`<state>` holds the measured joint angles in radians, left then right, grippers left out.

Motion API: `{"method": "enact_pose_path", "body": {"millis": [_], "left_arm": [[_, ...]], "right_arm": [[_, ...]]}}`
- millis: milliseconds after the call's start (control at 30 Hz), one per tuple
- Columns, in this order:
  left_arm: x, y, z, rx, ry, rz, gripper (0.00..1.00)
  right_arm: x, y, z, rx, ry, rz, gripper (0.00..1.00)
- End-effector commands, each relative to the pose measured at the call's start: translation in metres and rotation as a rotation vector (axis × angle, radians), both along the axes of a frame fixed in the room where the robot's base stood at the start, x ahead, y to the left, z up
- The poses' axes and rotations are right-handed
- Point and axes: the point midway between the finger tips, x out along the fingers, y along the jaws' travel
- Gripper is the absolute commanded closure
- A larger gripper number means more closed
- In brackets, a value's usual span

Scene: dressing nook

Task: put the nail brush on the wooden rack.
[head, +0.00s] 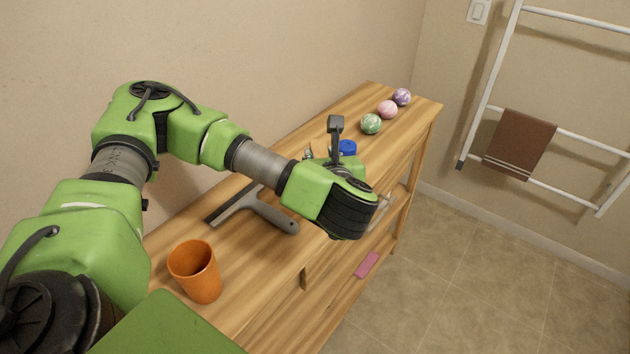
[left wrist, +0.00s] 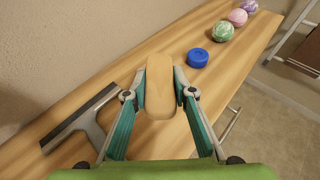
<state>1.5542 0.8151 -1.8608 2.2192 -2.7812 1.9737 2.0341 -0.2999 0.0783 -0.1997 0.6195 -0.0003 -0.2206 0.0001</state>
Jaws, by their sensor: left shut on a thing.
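The nail brush, a tan wooden block with rounded ends (left wrist: 160,88), sits between the fingers of my left gripper (left wrist: 160,92) in the left wrist view. That gripper is shut on it, over the wooden top. In the head view my left gripper (head: 322,152) and its wrist hide most of the brush. I cannot tell whether the brush touches the surface under it. A long wooden unit (head: 236,300) with a top and a lower shelf stands along the wall. No separate wooden rack can be made out. My right gripper is not in view.
A blue round lid (left wrist: 198,58) and three marbled balls (head: 387,109) lie beyond the gripper. A pink item (head: 367,265) lies on the lower shelf. A white towel rail (head: 492,75) stands at right.

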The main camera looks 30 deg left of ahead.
Motion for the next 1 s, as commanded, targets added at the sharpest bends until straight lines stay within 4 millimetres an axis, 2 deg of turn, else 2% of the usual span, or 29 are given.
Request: {"method": "enact_pose_path", "body": {"millis": [33, 67, 100, 200, 367, 567, 800, 1000], "left_arm": [[0.008, 0.011, 0.003, 0.006, -0.001, 0.009, 0.97], [0.012, 0.015, 0.001, 0.006, 0.0, 0.009, 0.97], [0.016, 0.017, -0.011, 0.005, 0.002, 0.007, 0.97], [0.027, 0.026, -0.029, 0.005, 0.001, 0.006, 0.97], [0.038, 0.036, -0.048, 0.003, -0.001, 0.004, 0.97], [0.045, 0.041, -0.058, 0.004, -0.001, 0.003, 0.97], [0.048, 0.044, -0.093, 0.004, 0.0, 0.002, 0.97], [0.047, 0.044, -0.093, 0.001, -0.001, 0.003, 0.97]], "right_arm": [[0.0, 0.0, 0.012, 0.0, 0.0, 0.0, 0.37], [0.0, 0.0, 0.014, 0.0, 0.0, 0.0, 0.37], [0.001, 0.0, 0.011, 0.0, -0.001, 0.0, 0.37], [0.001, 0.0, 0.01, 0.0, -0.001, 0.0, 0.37], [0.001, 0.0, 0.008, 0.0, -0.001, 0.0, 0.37], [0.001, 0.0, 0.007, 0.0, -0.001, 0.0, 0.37], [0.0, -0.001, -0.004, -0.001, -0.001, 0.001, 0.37], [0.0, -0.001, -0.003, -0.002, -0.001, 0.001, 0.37]]}}
